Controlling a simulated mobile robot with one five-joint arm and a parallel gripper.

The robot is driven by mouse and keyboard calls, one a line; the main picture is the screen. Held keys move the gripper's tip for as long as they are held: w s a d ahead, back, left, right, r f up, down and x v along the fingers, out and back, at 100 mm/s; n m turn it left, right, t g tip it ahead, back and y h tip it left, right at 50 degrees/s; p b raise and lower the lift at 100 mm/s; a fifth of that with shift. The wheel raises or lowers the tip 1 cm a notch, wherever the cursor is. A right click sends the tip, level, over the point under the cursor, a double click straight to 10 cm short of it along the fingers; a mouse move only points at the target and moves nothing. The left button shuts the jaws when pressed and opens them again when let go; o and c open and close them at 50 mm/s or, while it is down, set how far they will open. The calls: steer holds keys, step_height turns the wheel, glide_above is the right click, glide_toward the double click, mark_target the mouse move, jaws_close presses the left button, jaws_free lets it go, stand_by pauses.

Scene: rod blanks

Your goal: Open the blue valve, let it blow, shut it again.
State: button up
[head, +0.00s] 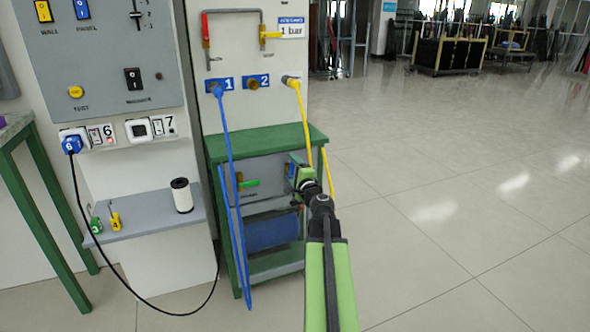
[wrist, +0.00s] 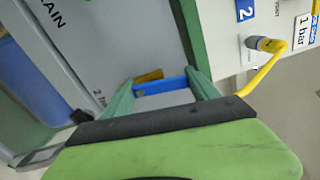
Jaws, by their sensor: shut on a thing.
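The blue valve's handle (wrist: 160,86) lies across between my gripper's green fingers (wrist: 162,92) in the wrist view, with both fingers against its ends. A brass-coloured piece (wrist: 148,76) shows right beside the handle. In the head view my gripper (head: 299,175) is at the right part of the grey front under the green bench top, and only a bit of blue (head: 290,170) shows by it. My gripper covers most of the valve there. I cannot tell whether the valve is open or shut.
A green handle (head: 248,183) sits left of my gripper on the same grey front (head: 265,168). A blue hose (head: 233,180) and a yellow hose (head: 302,115) hang from the white panel; the yellow one passes close to my gripper. The tiled floor (head: 450,200) at right is clear.

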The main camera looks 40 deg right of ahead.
steer(key=shift+a+n, duration=0.15)
steer(key=shift+n, duration=0.65)
steer(key=o, duration=1.4)
steer(key=shift+c, duration=0.2)
